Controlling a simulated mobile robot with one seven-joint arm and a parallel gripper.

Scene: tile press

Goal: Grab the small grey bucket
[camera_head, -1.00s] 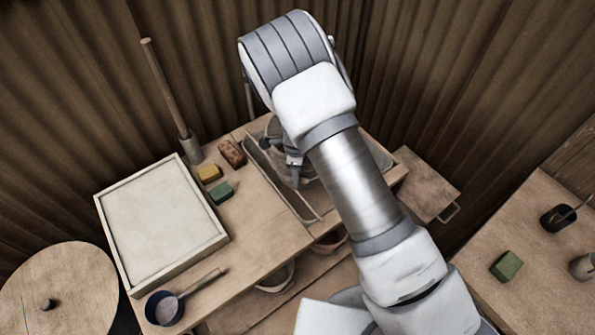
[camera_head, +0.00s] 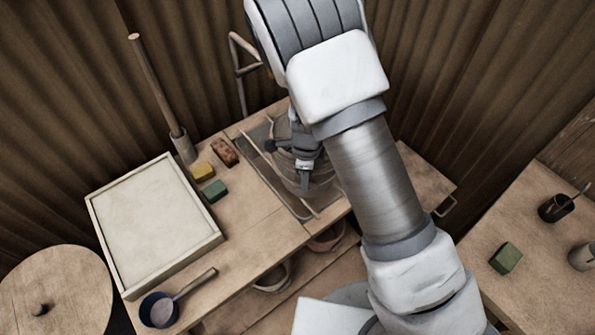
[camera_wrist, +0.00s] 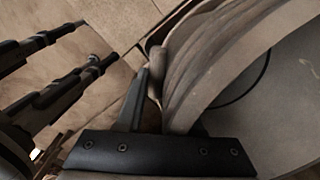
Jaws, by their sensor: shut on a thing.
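The small grey bucket (camera_head: 321,184) is at the sink in the head view, partly hidden behind my arm and gripper. In the wrist view the bucket (camera_wrist: 285,95) fills the right side, its curved rim and inside close to the camera. My gripper (camera_head: 304,182) is at the bucket's near-left side in the head view. In the wrist view my gripper (camera_wrist: 158,85) is shut on the bucket's rim, with one dark finger outside the wall. The other finger is hidden. I cannot tell whether the bucket's base touches the sink.
The sink (camera_head: 262,165) is set into the wooden bench, with a tap (camera_head: 240,70) behind. Left of it are a yellow block (camera_head: 203,171), a green block (camera_head: 215,191), a red-brown brick (camera_head: 225,152) and a framed board (camera_head: 150,220). A blue pan (camera_head: 159,311) sits in front.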

